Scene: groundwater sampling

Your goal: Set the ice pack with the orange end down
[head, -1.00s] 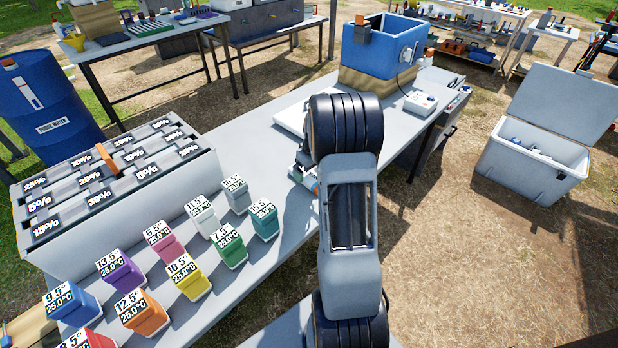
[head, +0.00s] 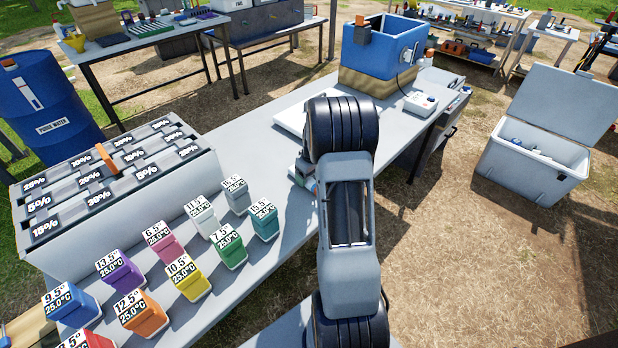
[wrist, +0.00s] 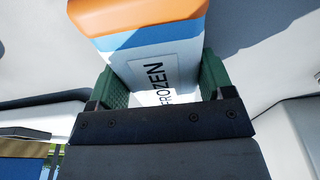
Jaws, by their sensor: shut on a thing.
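In the wrist view, my gripper (wrist: 163,78) is shut on the ice pack (wrist: 165,62), with one green finger on each side. The pack is a white block marked FROZEN, with a blue band and an orange end pointing away from the palm, at the top of the picture. A light grey surface lies around it, with a dark shadow to its right; I cannot tell whether the pack touches it. In the head view, my arm covers most of the gripper and the pack.
A grey table (head: 262,155) runs under my arm. Several coloured blocks (head: 142,312) with temperature labels stand at its left, before a white rack (head: 140,215) with percentage labels. A blue box (head: 385,50) stands at the far end. An open white cooler (head: 528,180) is at the right.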

